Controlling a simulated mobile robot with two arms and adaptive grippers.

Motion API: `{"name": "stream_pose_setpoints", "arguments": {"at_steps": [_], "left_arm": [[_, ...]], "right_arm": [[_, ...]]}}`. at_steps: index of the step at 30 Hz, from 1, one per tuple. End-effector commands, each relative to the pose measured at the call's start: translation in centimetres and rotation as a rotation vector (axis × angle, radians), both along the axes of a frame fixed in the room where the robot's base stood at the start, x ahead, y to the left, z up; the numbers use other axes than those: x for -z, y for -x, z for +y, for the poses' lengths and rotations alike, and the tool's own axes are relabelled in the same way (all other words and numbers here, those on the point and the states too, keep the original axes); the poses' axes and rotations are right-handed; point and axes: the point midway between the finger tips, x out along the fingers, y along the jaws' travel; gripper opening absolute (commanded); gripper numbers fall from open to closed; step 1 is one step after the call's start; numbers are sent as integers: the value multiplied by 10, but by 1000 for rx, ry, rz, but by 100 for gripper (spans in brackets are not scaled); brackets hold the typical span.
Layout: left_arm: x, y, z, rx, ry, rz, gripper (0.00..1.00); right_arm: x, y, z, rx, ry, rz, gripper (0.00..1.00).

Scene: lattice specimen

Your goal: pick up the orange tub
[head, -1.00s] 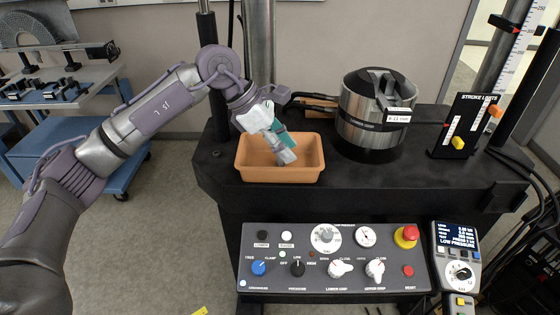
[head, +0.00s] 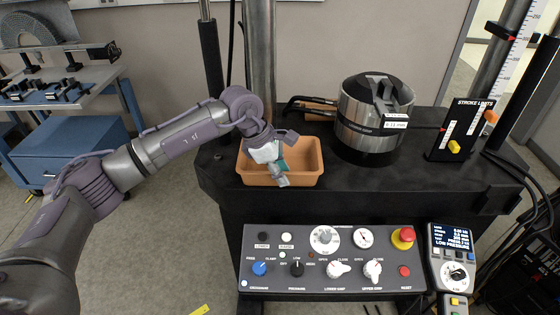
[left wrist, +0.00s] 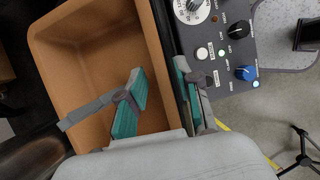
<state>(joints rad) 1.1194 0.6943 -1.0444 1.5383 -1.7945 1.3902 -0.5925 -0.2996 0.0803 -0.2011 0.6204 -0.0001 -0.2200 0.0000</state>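The orange tub (head: 309,160) is an empty, open rectangular tub near the front left of the black machine table. My left gripper (head: 279,176) is at the tub's front wall, pointing down. In the left wrist view the tub (left wrist: 92,62) fills the left side. There, the left gripper (left wrist: 161,68) is open, with one teal-padded finger inside the tub and the other outside it. The tub's wall lies between the fingers, with gaps showing beside it. How deep the fingertips reach is hard to tell. My right gripper is not in view.
A steel cylindrical vessel (head: 366,125) stands right of the tub. A control panel (head: 330,258) with knobs and a red button is below the table's front edge. Dark posts rise behind the tub. A blue cart (head: 70,150) is at the left.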

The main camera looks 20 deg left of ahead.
Motion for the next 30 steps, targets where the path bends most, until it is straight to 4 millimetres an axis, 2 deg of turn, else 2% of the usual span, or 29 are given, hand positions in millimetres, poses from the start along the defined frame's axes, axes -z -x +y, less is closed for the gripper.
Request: {"name": "stream_pose_setpoints", "arguments": {"at_steps": [1, 6, 13, 14, 18, 20, 30], "left_arm": [[4, -1, -4, 2, 1, 4, 33], [22, -5, -9, 1, 0, 2, 33], [25, -6, -10, 0, 1, 0, 33], [25, -6, -10, 1, 1, -1, 32], [25, -6, -10, 1, 1, -1, 8], [25, -6, -10, 1, 1, -1, 0], [24, -6, -10, 1, 1, -2, 0]], "right_arm": [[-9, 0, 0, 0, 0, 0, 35], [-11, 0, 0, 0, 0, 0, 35], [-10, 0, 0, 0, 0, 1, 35], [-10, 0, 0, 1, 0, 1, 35], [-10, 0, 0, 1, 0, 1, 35], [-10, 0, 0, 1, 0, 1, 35], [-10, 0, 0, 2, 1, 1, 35]]}}
